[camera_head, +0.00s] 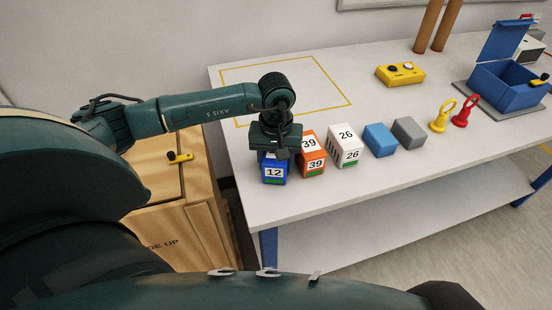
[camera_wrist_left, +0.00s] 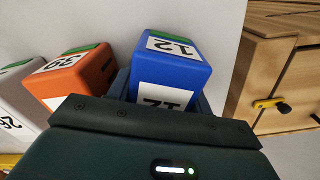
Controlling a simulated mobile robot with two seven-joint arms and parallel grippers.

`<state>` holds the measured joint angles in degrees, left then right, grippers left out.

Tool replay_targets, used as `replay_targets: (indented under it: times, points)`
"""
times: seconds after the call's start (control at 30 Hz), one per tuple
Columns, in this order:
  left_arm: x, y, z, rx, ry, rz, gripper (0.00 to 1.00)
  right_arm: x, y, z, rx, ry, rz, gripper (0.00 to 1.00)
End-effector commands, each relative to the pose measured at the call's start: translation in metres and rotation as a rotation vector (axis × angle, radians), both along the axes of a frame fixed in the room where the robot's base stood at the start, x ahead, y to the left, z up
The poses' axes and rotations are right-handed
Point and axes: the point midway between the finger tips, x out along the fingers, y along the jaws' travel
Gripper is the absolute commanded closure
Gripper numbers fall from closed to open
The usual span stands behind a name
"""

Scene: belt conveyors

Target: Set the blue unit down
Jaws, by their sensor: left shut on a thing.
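The blue unit (camera_head: 274,172) is a small box with a white label reading 12 and a green band. My left gripper (camera_head: 274,155) is over it and shut on it, at the near left part of the white table (camera_head: 350,200). The blue unit also fills the middle of the left wrist view (camera_wrist_left: 172,60), between the fingers of the left gripper (camera_wrist_left: 165,90). I cannot tell whether its bottom touches the table. My right gripper is in neither view.
Right of the blue unit stand an orange box 39 (camera_head: 312,152), a white box 26 (camera_head: 344,145), a plain blue block (camera_head: 380,139) and a grey block (camera_head: 408,132). A yellow-outlined area (camera_head: 300,64) behind is empty. A wooden crate (camera_head: 165,225) stands left of the table.

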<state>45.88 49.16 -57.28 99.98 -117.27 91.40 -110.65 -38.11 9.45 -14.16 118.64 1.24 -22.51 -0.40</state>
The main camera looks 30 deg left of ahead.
Motion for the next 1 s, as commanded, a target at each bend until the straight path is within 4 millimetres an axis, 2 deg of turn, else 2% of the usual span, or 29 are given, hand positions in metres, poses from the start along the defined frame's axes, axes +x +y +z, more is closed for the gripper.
replay_targets:
  times: [0.17, 0.2, 0.3, 0.53, 0.67, 0.77, 1.0]
  points:
    - [0.0, 0.0, -0.004, 0.0, -0.001, 0.0, 0.83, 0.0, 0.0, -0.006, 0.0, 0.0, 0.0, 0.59]
    - [0.0, 0.0, -0.003, 0.0, 0.0, 0.0, 0.48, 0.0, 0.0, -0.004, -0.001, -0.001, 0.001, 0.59]
    - [0.0, 0.0, -0.003, 0.0, 0.0, 0.0, 0.41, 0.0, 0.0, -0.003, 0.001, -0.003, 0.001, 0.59]
    - [0.0, 0.0, -0.002, 0.0, 0.0, 0.0, 0.41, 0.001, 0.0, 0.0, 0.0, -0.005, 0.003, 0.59]
    - [0.001, 0.0, 0.006, 0.0, -0.002, 0.0, 0.41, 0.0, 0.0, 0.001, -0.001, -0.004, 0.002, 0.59]
    - [0.001, 0.0, 0.023, 0.0, -0.005, -0.001, 0.41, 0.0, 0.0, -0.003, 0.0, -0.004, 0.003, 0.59]
    - [0.001, 0.0, 0.076, 0.0, -0.007, 0.0, 0.41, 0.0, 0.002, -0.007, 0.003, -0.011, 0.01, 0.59]
